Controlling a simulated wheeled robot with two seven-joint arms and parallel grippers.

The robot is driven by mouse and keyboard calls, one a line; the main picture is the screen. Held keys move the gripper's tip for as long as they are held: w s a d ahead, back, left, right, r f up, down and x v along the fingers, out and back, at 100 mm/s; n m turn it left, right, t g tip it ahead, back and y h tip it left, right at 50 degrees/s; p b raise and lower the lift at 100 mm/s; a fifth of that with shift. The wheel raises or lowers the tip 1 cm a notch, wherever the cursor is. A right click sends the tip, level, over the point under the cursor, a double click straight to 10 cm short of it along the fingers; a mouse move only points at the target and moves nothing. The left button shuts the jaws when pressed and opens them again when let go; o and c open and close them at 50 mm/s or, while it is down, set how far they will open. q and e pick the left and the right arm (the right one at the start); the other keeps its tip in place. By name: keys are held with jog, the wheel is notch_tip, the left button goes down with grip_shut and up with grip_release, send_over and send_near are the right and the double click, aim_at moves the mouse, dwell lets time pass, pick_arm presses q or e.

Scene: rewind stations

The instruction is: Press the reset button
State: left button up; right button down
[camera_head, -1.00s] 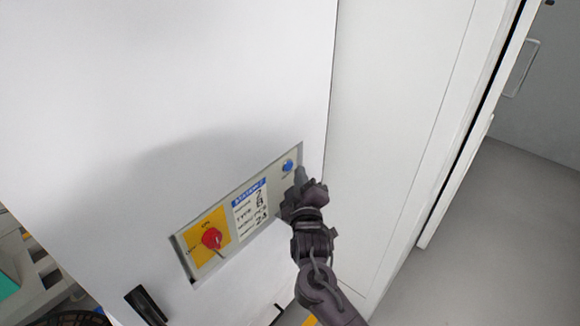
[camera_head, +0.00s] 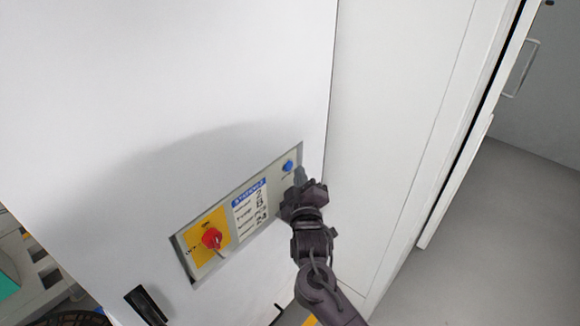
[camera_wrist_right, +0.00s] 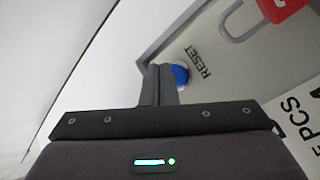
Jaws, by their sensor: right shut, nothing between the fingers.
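The blue round reset button (camera_head: 288,165) is at the upper right end of the control panel (camera_head: 222,262) on the white cabinet. My right gripper (camera_head: 299,175) is shut and empty, with its fingertips just below and right of the button in the head view. In the right wrist view the gripper's fingers (camera_wrist_right: 158,85) are together, and the blue button (camera_wrist_right: 180,75) shows just beside their tips, partly covered by them. The word RESET is printed beside it. I cannot tell whether the fingers touch the button. My left gripper is not in view.
The panel also carries a red rotary switch (camera_head: 211,238) on a yellow plate and a white label (camera_head: 250,206) with a blue heading. A black handle (camera_head: 146,305) is lower on the cabinet. Open grey floor (camera_head: 500,235) lies to the right.

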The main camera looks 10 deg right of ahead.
jog(key=shift+w+a, duration=0.25)
jog(key=shift+w, duration=0.05)
jog(key=shift+w+a, duration=0.25)
jog(key=shift+w, duration=0.05)
dwell(0.7)
jog(key=shift+s+r, duration=0.1)
jog(key=shift+s+d+p, duration=0.5)
jog(key=shift+s+p, duration=0.05)
jog(key=shift+p, duration=0.25)
jog(key=s+d+p, duration=0.1)
jog(key=s, duration=0.1)
jog(key=s+d+p, duration=0.2)
dwell(0.4)
